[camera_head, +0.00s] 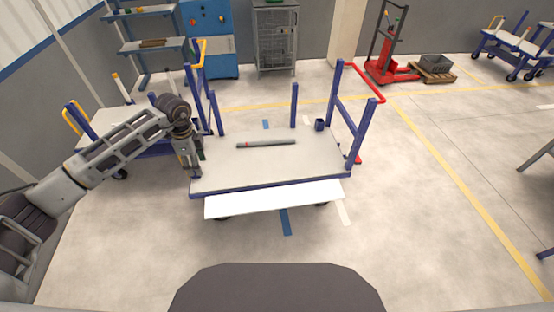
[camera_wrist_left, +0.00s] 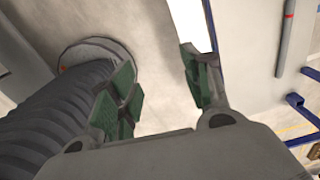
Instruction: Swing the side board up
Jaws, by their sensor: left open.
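The side board (camera_head: 275,199) is a long white panel along the near edge of the blue-framed cart (camera_head: 225,168). It lies folded out and below the deck edge. My left gripper (camera_head: 194,165) points down at the cart's near left corner, beside the board's left end. In the left wrist view, my left gripper (camera_wrist_left: 158,88) is open with green pads apart and bare floor between them. The side board (camera_wrist_left: 188,22) shows there as a white strip beyond the right finger. Whether that finger touches it I cannot tell. My right gripper is not in view.
A grey pipe (camera_head: 266,143) with a red band lies on the deck. Blue posts (camera_head: 294,105) and end frames rise from the cart. Another cart (camera_head: 108,122) stands close behind my left arm. The floor in front of the board is clear.

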